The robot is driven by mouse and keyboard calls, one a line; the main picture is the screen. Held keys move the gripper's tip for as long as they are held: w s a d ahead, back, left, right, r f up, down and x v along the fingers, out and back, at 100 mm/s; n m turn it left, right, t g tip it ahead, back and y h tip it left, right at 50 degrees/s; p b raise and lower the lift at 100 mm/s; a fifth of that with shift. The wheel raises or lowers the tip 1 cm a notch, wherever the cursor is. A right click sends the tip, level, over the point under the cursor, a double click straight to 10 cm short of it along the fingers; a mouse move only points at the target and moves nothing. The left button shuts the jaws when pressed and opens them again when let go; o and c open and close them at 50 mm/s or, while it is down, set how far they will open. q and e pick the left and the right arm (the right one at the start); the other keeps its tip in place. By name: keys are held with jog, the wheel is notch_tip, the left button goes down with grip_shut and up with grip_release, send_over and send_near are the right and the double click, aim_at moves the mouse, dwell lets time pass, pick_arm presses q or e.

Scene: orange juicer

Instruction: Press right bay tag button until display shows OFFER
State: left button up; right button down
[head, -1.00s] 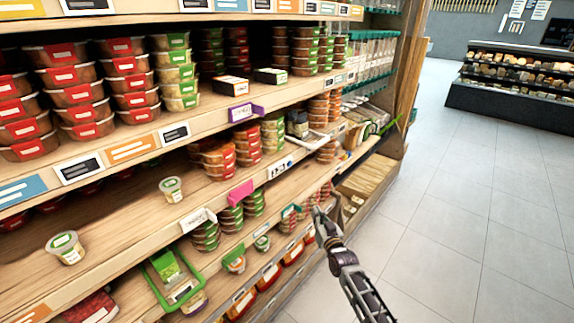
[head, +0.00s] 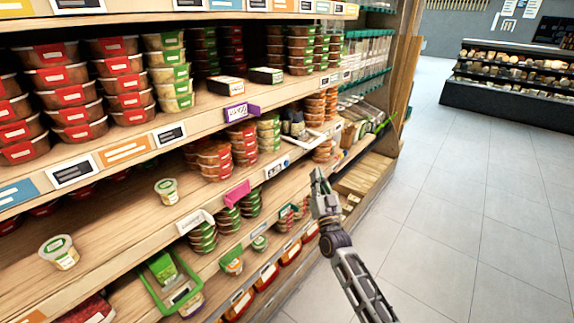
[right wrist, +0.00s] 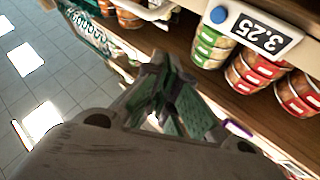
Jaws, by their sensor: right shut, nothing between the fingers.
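The right bay tag (head: 277,168) is a white price tag on the edge of the middle shelf. In the right wrist view the tag (right wrist: 260,36) appears upside down and its display reads 3.25. Its round blue button (right wrist: 219,15) shows at one end, and is a small blue dot (head: 286,161) in the head view. My right gripper (head: 318,178) is shut and empty, to the right of the tag and apart from it. Its fingers (right wrist: 172,85) do not touch the button in the right wrist view. My left gripper is not in view.
Stacked red-lidded tubs (head: 213,160) and green-lidded tubs (head: 268,135) stand on the shelf behind the tag. A pink tag (head: 237,193) sticks out to its left. A white tray (head: 312,138) lies to its right. The aisle floor (head: 470,210) is clear.

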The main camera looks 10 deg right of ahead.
aim_at(287, 163)
jog(key=shift+w+a, duration=0.1)
dwell(0.3)
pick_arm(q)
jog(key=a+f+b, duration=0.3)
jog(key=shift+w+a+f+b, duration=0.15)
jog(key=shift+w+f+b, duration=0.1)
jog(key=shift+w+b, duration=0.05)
pick_arm(e)
jog(key=w+a, duration=0.5)
jog(key=w, duration=0.1)
jog(key=shift+w+a, duration=0.15)
jog(key=shift+w, duration=0.2)
dwell(0.5)
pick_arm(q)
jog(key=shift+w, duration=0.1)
